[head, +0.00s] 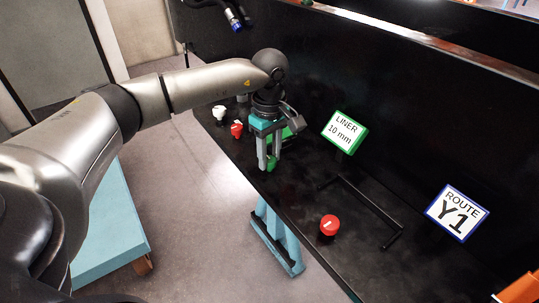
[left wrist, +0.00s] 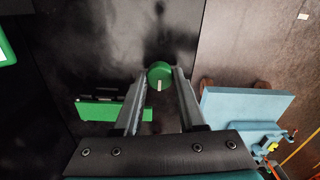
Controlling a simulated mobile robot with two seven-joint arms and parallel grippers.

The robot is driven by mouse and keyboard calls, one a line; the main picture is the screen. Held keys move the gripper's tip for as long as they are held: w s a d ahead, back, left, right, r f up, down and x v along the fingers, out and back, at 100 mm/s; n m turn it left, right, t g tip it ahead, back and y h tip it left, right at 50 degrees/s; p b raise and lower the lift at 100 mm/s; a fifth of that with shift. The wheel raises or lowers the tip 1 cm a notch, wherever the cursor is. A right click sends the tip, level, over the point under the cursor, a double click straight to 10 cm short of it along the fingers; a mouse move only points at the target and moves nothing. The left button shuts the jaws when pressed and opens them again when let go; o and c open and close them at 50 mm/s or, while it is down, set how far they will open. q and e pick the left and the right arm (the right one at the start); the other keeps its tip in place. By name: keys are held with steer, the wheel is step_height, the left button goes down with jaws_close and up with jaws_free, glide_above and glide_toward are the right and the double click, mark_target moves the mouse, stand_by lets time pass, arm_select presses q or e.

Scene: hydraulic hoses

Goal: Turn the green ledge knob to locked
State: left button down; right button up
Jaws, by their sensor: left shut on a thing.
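The green knob (left wrist: 159,72) is round, with a white mark pointing toward the bottom of the left wrist view. It sits on the black ledge (head: 290,205), and in the head view only a little of its green (head: 271,163) shows between the fingers. My left gripper (head: 267,158) points down over the ledge and is shut on the knob. In the left wrist view its fingertips (left wrist: 161,72) lie on either side of the knob. My right gripper is in neither view.
A red knob (head: 329,226) and a black bar handle (head: 372,205) are nearer on the ledge. White (head: 219,113) and red (head: 236,130) fittings stand farther left.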

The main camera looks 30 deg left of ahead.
mark_target(270, 159)
arm_select(q)
steer(key=shift+r, duration=0.1)
steer(key=c, duration=0.5)
jaws_free()
step_height(270, 159, up, 15)
stand_by(0.7)
